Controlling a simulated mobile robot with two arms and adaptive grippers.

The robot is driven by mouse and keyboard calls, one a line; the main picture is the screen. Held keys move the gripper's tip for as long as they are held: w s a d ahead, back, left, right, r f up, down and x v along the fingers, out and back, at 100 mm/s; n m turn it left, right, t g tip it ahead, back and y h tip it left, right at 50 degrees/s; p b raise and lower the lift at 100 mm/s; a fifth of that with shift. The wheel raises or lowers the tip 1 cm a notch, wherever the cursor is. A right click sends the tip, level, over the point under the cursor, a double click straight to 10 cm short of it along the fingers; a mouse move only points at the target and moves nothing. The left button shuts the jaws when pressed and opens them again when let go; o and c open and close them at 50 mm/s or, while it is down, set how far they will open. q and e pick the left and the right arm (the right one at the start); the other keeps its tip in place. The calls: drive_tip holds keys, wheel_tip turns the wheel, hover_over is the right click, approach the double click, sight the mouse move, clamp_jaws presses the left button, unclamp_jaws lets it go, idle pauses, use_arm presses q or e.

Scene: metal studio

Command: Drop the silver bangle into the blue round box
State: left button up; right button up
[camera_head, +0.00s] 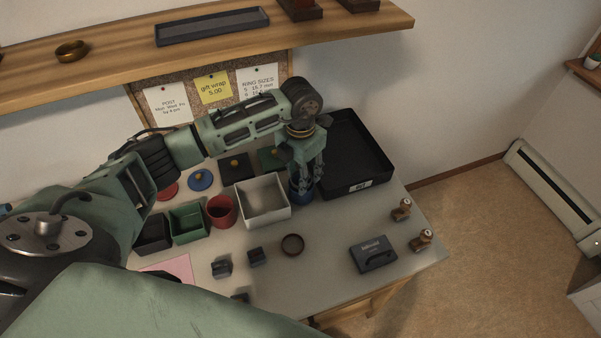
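My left gripper (301,188) points down at the blue round box (300,194), with its fingertips at or just above the open top. The fingers cover much of the box, and I cannot tell whether they are open or shut. I cannot make out the silver bangle; it may be hidden by the fingers or the box wall. A blue round lid (200,179) lies flat further left on the table. My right gripper is not in view.
A white square box (288,222) stands left of the blue box, and a large black tray (384,164) behind right. Red (221,211) and green (187,223) boxes stand further left. A brown ring dish (292,245) and a dark case (373,254) are in front.

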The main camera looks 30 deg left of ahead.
use_arm(q)
drive_tip(key=o, duration=1.2)
wheel_tip(320, 180, up, 12)
idle(0.5)
